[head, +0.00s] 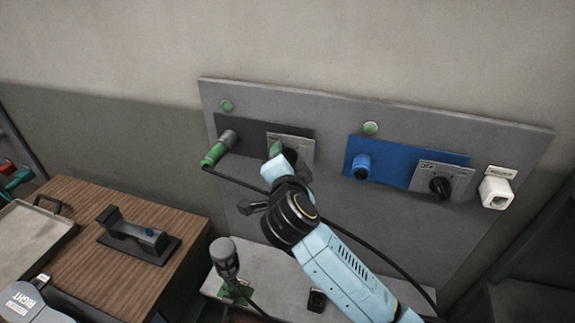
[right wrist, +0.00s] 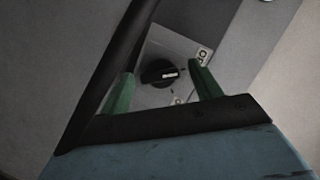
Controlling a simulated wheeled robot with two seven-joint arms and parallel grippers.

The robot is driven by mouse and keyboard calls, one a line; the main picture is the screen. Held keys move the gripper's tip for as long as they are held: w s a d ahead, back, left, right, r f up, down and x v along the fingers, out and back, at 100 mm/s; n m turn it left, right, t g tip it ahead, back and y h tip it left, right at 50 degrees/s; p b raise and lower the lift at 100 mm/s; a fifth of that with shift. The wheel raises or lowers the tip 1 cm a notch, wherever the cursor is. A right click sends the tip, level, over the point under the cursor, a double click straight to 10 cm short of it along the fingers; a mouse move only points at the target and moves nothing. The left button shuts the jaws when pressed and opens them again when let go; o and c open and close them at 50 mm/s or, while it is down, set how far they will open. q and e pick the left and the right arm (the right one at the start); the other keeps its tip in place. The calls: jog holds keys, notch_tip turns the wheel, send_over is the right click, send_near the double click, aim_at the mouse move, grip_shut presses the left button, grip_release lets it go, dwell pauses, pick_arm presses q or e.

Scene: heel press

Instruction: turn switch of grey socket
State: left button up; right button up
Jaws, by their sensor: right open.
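The grey socket's dark plate (head: 235,125) is on the wall panel in the head view, with a grey and green plug (head: 218,149) in its socket. Its switch plate (head: 303,143) is to the right, partly covered by my right gripper (head: 279,152). In the right wrist view the switch is a black round knob (right wrist: 158,73) with a white mark, on a light plate (right wrist: 168,43). My right gripper (right wrist: 163,72) is open there, a green finger on each side of the knob. I cannot tell whether they touch it. My left gripper is not in view.
A blue socket (head: 361,167) with its own black switch (head: 440,187) is to the right, beside a white box (head: 496,188). A black cable from the plug passes behind my arm. A grey connector (head: 226,262) stands on the shelf below; a wooden table (head: 170,205) is at left.

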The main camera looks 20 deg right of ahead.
jog(key=b+v, duration=0.1)
jog(key=v, duration=1.2)
jog(key=shift+s, duration=0.2)
jog(key=shift+r, duration=0.1)
